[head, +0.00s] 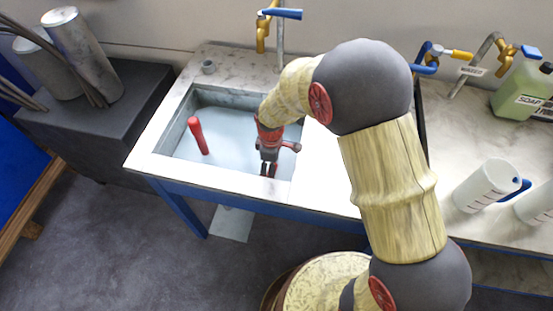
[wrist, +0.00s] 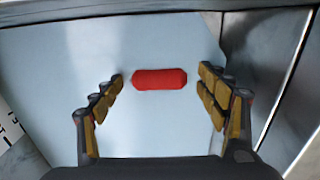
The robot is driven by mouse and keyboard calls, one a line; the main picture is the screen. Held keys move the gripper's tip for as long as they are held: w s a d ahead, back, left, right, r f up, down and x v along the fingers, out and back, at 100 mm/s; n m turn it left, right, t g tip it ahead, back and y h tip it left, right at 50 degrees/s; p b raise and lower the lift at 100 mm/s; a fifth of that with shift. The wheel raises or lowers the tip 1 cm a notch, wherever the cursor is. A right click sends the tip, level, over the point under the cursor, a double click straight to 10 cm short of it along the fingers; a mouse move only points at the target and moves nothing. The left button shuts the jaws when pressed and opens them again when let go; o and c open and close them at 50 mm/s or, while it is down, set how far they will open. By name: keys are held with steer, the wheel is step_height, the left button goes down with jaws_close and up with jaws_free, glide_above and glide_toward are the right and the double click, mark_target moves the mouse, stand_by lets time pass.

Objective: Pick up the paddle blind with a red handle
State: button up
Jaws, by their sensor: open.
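The red handle (head: 198,136) of the paddle blind stands up in the left part of the sink in the head view, leaning slightly. In the wrist view the red handle (wrist: 160,79) shows as a short rounded bar between and beyond the fingertips. My gripper (head: 268,170) is over the sink, to the right of the handle in the head view. In the wrist view my gripper (wrist: 161,85) has its fingers spread wide, with nothing between the pads touching them.
The sink rim (head: 146,160) surrounds the handle and my gripper. A tap (head: 262,32) stands behind the sink. A soap bottle (head: 522,90) and a white beaker (head: 485,186) stand on the right counter. Metal cylinders (head: 80,50) stand on a dark box at left.

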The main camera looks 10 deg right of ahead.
steer(key=shift+f, duration=0.6)
steer(key=shift+c, duration=0.7)
steer(key=shift+r, duration=0.1)
steer(key=c, duration=1.7)
